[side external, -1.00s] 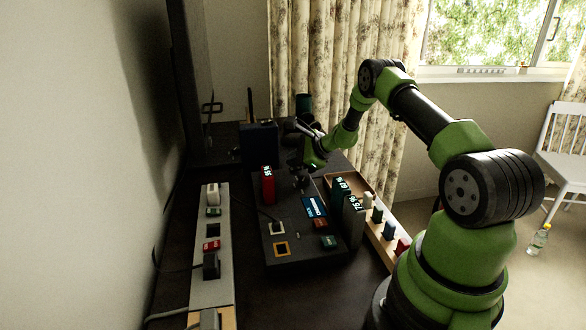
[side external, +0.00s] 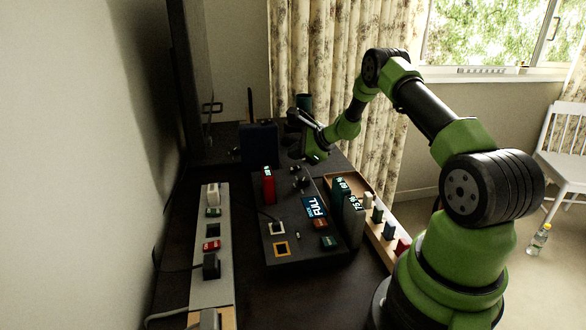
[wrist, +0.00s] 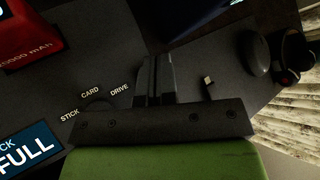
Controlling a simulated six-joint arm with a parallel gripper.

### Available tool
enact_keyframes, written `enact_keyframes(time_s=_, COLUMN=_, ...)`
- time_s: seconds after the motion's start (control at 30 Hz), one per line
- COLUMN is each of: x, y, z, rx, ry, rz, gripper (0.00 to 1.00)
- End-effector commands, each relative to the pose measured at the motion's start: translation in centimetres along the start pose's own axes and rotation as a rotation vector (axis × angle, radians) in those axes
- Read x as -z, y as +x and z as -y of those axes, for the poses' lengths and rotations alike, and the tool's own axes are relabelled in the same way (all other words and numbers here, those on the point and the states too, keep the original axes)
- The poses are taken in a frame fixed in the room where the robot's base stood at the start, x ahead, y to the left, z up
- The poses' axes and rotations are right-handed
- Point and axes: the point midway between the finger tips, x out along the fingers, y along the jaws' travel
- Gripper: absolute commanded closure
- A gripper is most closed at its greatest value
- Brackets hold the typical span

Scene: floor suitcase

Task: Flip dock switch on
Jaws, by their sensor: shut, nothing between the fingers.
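The dock (side external: 285,205) is a dark slab on the dark desk. Its blue screen (side external: 314,207) reads FULL, and part of the screen shows in the wrist view (wrist: 28,152). A small red-brown piece (side external: 320,223) and a green block (side external: 329,242) sit below the screen; I cannot tell which part is the switch. My gripper (side external: 299,153) is above the far end of the dock, apart from the screen. In the wrist view its fingers (wrist: 153,78) are together and empty, near the printed words STICK, CARD and DRIVE.
A red power bank (side external: 268,186) stands on the dock, with dark upright blocks (side external: 350,218) at its right. A power strip (side external: 210,275) with green and red pieces lies left. A wooden tray (side external: 382,246) holds small items.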

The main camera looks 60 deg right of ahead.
Motion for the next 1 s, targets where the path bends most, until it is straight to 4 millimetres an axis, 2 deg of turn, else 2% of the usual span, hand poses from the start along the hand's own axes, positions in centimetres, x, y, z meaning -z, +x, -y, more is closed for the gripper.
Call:
enact_keyframes(time_s=0.4, x=-2.0, y=-2.7, z=2.0, rx=0.002, ry=0.0, rz=0.0, gripper=1.0)
enact_keyframes(time_s=0.8, x=-2.4, y=-3.0, z=2.1, rx=-0.001, ry=-0.006, rz=0.002, gripper=1.0)
enact_keyframes(time_s=0.87, x=-3.2, y=-3.2, z=2.1, rx=-0.011, ry=-0.031, rz=0.008, gripper=1.0)
enact_keyframes(time_s=0.97, x=-6.6, y=-4.2, z=1.7, rx=-0.048, ry=-0.134, rz=0.032, gripper=1.0)
enact_keyframes(time_s=1.0, x=-8.5, y=-4.9, z=1.3, rx=-0.07, ry=-0.196, rz=0.046, gripper=1.0)
